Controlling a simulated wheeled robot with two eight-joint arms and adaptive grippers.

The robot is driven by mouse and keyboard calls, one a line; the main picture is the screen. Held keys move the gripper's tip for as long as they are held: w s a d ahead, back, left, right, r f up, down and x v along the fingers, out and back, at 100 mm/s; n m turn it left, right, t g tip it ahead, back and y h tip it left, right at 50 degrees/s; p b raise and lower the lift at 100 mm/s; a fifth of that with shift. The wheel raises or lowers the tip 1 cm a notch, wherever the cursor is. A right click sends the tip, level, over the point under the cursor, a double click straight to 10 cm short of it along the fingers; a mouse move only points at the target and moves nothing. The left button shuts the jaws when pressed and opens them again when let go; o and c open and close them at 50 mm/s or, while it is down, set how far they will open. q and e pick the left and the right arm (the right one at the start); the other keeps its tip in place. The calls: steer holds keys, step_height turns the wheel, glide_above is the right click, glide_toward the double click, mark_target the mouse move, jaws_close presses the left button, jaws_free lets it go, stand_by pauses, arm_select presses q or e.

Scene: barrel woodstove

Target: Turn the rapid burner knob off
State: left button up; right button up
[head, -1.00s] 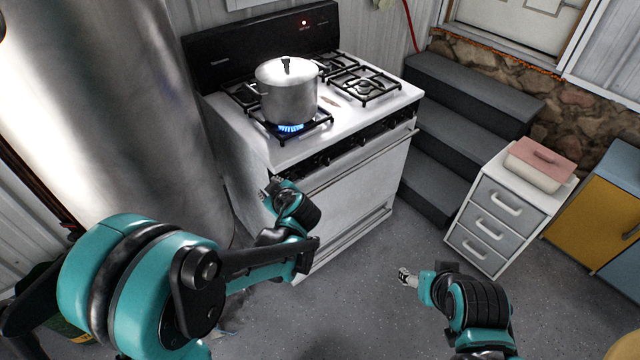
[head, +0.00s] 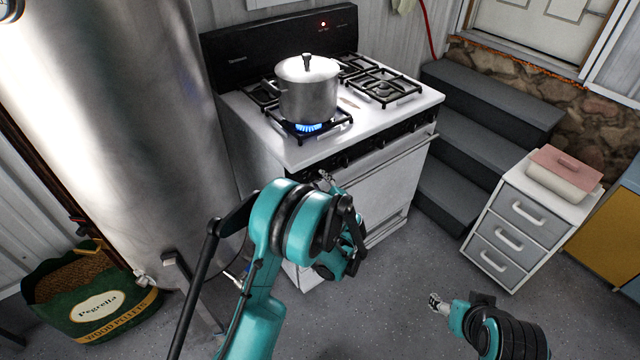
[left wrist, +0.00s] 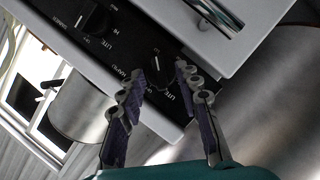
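A white stove (head: 375,125) has a black front panel with several black knobs. Blue flame burns at the front-left burner (head: 308,127) under a lidded silver pot (head: 309,95). My left gripper (head: 327,178) is at the left end of the panel, hiding what is behind it in the head view. In the left wrist view, its fingers (left wrist: 160,82) are apart with a black knob (left wrist: 160,68) in the gap, just beyond or between the tips; contact is unclear. Another knob (left wrist: 97,18) is farther along. My right gripper (head: 437,303) hangs away from the stove, too small to read.
A large metal barrel (head: 130,120) stands close to the stove's left. Dark steps (head: 475,150) and a white drawer unit (head: 515,222) are at the right. A green pellet bag (head: 95,300) is at lower left. Open floor lies in front.

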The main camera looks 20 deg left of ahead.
arm_select(q)
steer(key=shift+w+a+f, duration=0.1)
steer(key=shift+w+a, duration=0.25)
steer(key=shift+w, duration=0.05)
jaws_close()
